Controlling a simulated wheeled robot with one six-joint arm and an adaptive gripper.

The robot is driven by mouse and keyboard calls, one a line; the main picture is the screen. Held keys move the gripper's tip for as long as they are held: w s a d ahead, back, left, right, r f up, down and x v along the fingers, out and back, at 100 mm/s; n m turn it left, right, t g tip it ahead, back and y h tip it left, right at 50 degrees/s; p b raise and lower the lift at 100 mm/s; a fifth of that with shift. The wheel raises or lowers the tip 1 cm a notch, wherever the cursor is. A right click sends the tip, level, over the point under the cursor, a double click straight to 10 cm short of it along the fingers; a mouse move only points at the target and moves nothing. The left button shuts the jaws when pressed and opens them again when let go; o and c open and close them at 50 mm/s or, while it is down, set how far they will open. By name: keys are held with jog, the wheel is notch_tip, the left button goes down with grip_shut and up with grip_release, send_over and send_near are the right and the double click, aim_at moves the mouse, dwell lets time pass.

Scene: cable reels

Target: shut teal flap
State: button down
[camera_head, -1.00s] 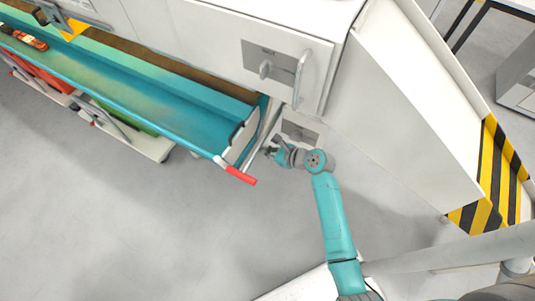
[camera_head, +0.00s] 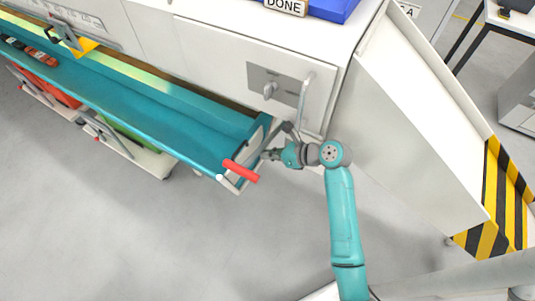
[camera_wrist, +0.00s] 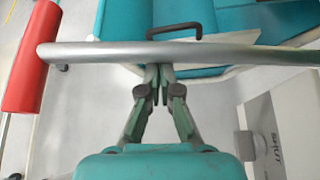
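The long teal flap (camera_head: 150,105) runs along the front of the white machine in the head view and stands partly open, slanting out from it. At its right end is a silver bar with a red grip (camera_head: 241,171). In the wrist view the silver bar (camera_wrist: 230,52) crosses the picture, with the red grip (camera_wrist: 25,68) at its left end. My gripper (camera_head: 266,155) is at the flap's right end. In the wrist view its fingertips (camera_wrist: 159,70) are together just at the bar's near edge; I cannot tell whether they touch it. Nothing shows between them.
The white machine body with a latch plate (camera_head: 278,92) and vertical handle (camera_head: 303,98) stands behind my gripper. A white panel (camera_wrist: 285,120) marked SHUT is at the right in the wrist view. A slanted white panel (camera_head: 425,130) stands right. Grey floor (camera_head: 110,230) is clear in front.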

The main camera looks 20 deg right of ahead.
jog(key=shift+w+d+r, duration=0.1)
jog(key=shift+w+r, duration=0.15)
jog(key=shift+r, duration=0.3)
notch_tip(320, 180, down, 4)
jog(key=s, duration=0.2)
jog(key=v, duration=0.9)
jog(key=shift+f, duration=0.25)
jog(key=shift+s+d, duration=0.1)
jog(key=shift+s, duration=0.05)
